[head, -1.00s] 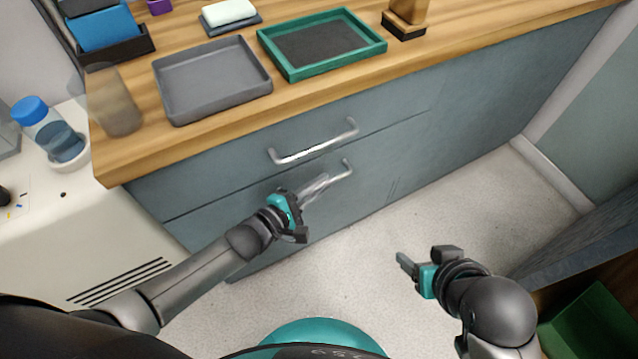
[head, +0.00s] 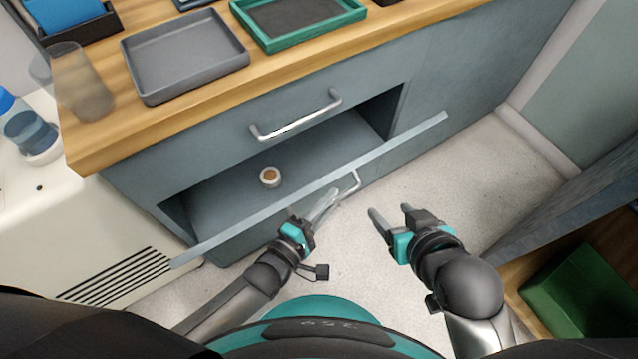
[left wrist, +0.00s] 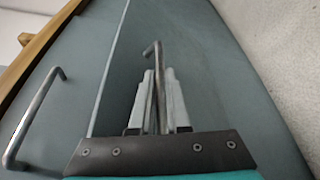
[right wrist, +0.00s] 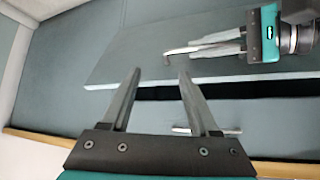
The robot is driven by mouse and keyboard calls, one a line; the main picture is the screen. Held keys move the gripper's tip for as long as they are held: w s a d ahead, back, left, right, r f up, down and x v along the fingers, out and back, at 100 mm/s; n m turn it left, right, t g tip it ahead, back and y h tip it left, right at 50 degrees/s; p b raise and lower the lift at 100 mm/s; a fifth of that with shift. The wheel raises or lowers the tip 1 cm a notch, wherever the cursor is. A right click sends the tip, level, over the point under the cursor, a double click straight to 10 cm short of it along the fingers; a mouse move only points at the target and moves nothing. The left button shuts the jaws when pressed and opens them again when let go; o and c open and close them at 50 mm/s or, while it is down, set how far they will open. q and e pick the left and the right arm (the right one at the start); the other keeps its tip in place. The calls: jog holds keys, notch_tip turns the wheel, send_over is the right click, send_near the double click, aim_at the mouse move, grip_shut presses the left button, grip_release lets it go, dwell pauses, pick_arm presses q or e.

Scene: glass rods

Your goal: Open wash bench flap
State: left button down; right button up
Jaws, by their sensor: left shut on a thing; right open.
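The blue-grey bench flap (head: 350,160) is tilted outward from the bench front, and a dark opening shows behind its top edge. Its metal bar handle (head: 351,184) is on the outer face. My left gripper (head: 326,204) is shut on this handle; in the left wrist view the fingers (left wrist: 158,90) close around the bar, and its bent end (left wrist: 151,48) shows beyond them. My right gripper (head: 390,211) is open and empty, in front of the flap to the right; its spread fingers show in the right wrist view (right wrist: 160,80).
A small round white-and-brown item (head: 270,177) sits inside the opening. A second bar handle (head: 297,118) is on the fixed panel above. The wooden counter (head: 400,27) holds a grey tray (head: 185,58) and a green tray (head: 300,40). A green bin (head: 580,300) is at right.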

pick_arm(q)
jog(key=shift+s+d+f+b, duration=0.4)
jog(key=shift+s+d+f, duration=0.15)
jog(key=shift+s+f, duration=0.25)
jog(key=shift+s+d+f+b, duration=0.4)
jog(key=shift+s+d+f, duration=0.1)
jog(key=shift+s+f, duration=0.3)
pick_arm(e)
jog(key=shift+w+a+r+t+y, duration=0.15)
jog(key=shift+w+a+t+y, duration=0.15)
jog(key=shift+a+t, duration=0.3)
jog(key=shift+w+a+r+t+y, duration=0.1)
jog(key=shift+w+a+t+y, duration=0.2)
jog(key=shift+a+t, duration=0.2)
jog(key=shift+w+a+r+t+y, duration=0.2)
jog(key=shift+a+t+y, duration=0.25)
jog(key=shift+a, duration=0.2)
pick_arm(q)
jog(key=shift+w, duration=0.1)
